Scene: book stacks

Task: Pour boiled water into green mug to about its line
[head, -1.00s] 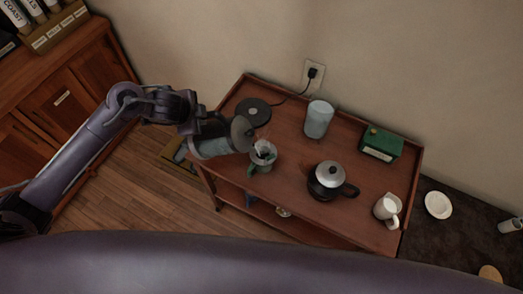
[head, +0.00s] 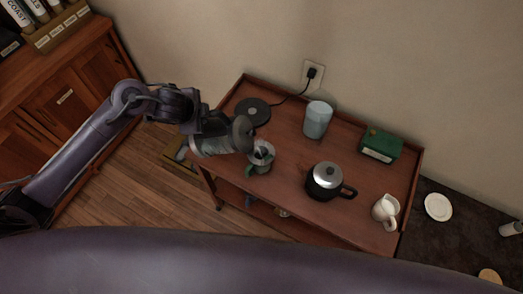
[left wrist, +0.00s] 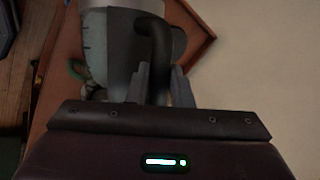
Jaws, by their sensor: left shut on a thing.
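My left gripper (head: 197,124) is shut on the dark handle of the kettle, and the grip also shows in the left wrist view (left wrist: 159,86). The grey glass-like kettle (head: 212,146) is tipped far over, its top toward the green mug (head: 259,168). The mug stands upright on the wooden cart at its left front, with a pale, clear-looking shape at its mouth. The water level and the mug's line cannot be made out. In the left wrist view the kettle (left wrist: 116,45) hides most of the mug; a green curve (left wrist: 76,68) shows beside it. My right gripper is out of view.
The cart (head: 290,145) also bears a dark round kettle base (head: 253,111) with a cord to the wall socket, a pale blue canister (head: 317,119), a green box (head: 381,144), a black lidded pot (head: 326,182) and a white jug (head: 385,211). A raised rim edges the cart.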

